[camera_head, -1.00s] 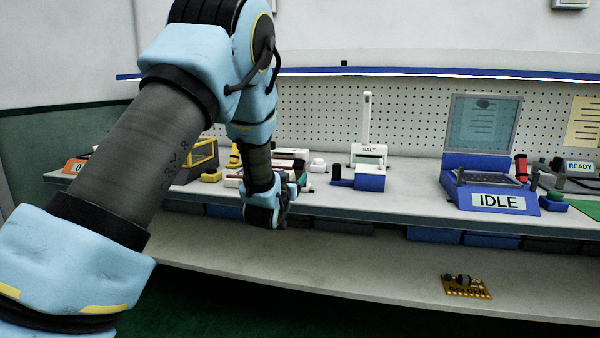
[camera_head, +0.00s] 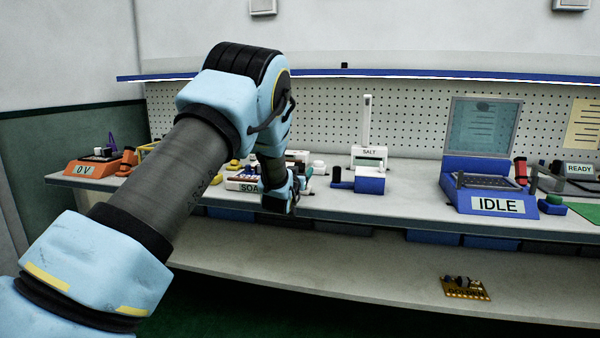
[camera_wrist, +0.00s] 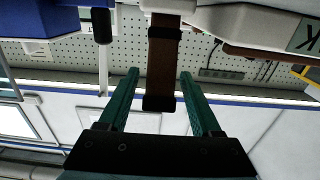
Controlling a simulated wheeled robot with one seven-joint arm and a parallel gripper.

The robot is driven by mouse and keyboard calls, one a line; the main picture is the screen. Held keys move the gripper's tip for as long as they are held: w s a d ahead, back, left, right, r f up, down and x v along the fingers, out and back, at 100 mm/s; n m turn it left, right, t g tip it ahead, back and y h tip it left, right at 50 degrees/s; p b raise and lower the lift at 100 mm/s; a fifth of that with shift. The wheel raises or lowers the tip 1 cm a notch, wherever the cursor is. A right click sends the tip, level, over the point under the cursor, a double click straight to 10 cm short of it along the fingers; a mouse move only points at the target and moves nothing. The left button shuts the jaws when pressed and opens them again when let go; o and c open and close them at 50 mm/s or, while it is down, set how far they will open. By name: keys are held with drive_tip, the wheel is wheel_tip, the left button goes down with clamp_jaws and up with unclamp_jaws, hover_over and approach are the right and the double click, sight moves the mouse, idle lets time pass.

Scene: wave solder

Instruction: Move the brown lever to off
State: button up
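The brown lever (camera_wrist: 162,70) shows in the wrist view, with dark bands near its base and at its end. It rises from a pale housing (camera_wrist: 168,6) at the top of that upside-down picture. My gripper (camera_wrist: 159,73) is open, with one green finger on each side of the lever and a visible gap on both sides. Whether the lever is fully between the fingers in depth is hard to tell. In the head view my gripper (camera_head: 281,200) is at the bench's front edge, and the lever is not distinguishable there.
A pale unit (camera_head: 240,182) with a partly hidden label starting "SOA" is left of my gripper. A blue box (camera_head: 370,182) with a dark knob (camera_head: 337,174) stands to the right. Farther right is a blue laptop-like station (camera_head: 490,202) reading IDLE. The bench edge (camera_head: 400,214) is in front.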

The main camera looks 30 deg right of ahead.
clamp_jaws()
idle(0.3)
idle(0.9)
